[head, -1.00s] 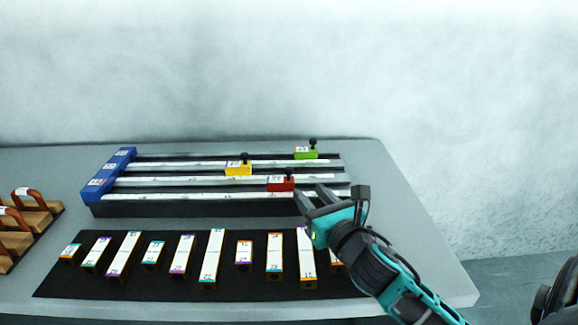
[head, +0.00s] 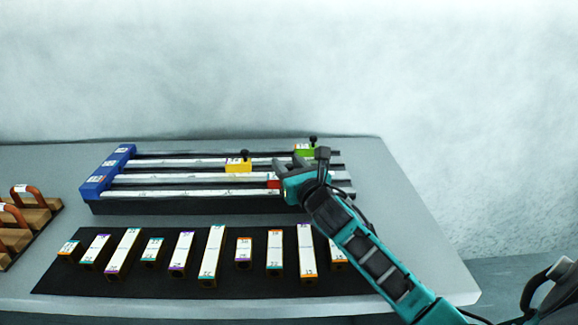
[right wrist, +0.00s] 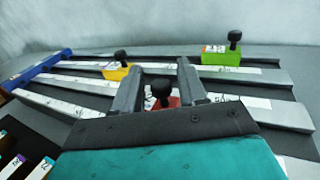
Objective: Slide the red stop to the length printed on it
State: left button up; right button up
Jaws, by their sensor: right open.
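The red stop (head: 273,184) sits on the front rail of the ruled rack, mostly hidden in the head view by my right gripper (head: 290,168). In the right wrist view the red stop (right wrist: 161,101), with its black knob, shows between the open fingers of my right gripper (right wrist: 160,75). I cannot tell whether the fingers touch it. The printed length on it is not readable. White scale strips (head: 180,193) run along the rails from the blue end block (head: 108,172) at the left. My left gripper is not in view.
A yellow stop (head: 238,166) and a green stop (head: 305,149) sit on rails farther back. Several labelled blocks (head: 212,250) lie on a black mat (head: 75,283) in front. Wooden pieces with orange handles (head: 35,205) stand at the left.

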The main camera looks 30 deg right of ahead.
grip_shut()
dwell(0.3)
jog(key=w+a, duration=0.1)
jog(key=a, duration=0.1)
jog(key=w+a, duration=0.2)
jog(key=a, duration=0.1)
jog(key=w+a, duration=0.1)
jog(key=a, duration=0.1)
jog(key=shift+w+a+r, duration=0.15)
jog(key=shift+w+a, duration=0.2)
jog(key=shift+a, duration=0.05)
grip_release()
jog(key=shift+d, duration=0.1)
